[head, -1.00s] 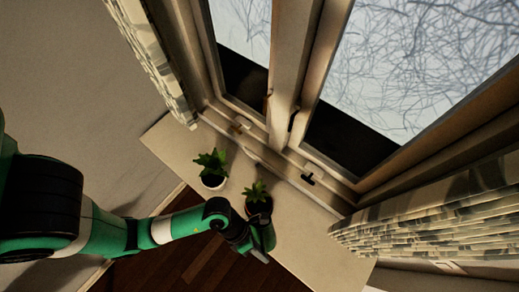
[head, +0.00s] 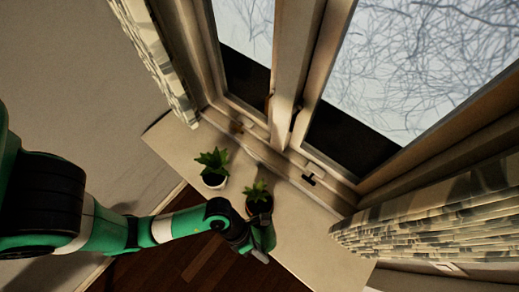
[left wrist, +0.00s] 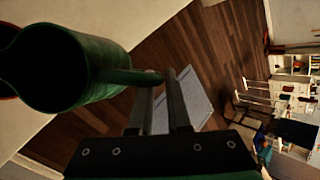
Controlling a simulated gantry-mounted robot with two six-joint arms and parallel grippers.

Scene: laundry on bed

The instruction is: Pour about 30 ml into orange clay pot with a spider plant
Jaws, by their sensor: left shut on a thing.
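A spider-like green plant (head: 257,191) stands in a brownish clay pot (head: 260,208) on the windowsill. My left gripper (head: 259,251) is at the sill's front edge, just below that pot in the head view. It is shut on the handle of a green watering can (head: 266,237). In the left wrist view the can (left wrist: 70,72) fills the upper left, its handle running between the two fingers (left wrist: 160,85). The can is close beside the pot; whether they touch, and where its spout is, I cannot tell. A reddish edge shows behind the can. My right gripper is out of view.
The window frame (head: 285,75) rises behind, with curtains (head: 420,225) on both sides. The sill's right part is clear. Shelves (left wrist: 295,100) stand far off.

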